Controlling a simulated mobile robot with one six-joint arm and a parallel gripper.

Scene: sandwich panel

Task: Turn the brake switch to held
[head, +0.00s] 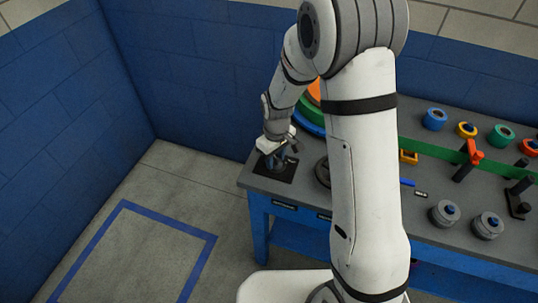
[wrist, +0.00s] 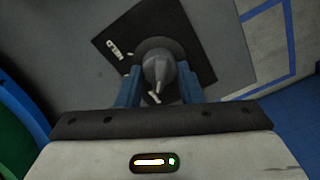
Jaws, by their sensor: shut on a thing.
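The brake switch (wrist: 156,67) is a grey knob on a round dark base, in the middle of the wrist view. It sits on a square black plate (wrist: 194,38) with small white lettering that seems to read HELD at the plate's left. A white mark shows just below the knob; I cannot tell surely which setting it points to. My gripper (wrist: 158,80) has its blue fingers on both sides of the knob and is shut on it. In the head view my gripper (head: 279,155) is over the black plate (head: 288,174) at the bench's left corner, hiding most of the knob.
The blue-framed bench (head: 258,222) has a grey top. Right of my arm stand colored rings (head: 435,119), a green strip (head: 440,151), dark fixtures and grey cylinders (head: 444,213). Orange and green round parts lie behind my arm. The taped floor area (head: 140,255) at left is empty.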

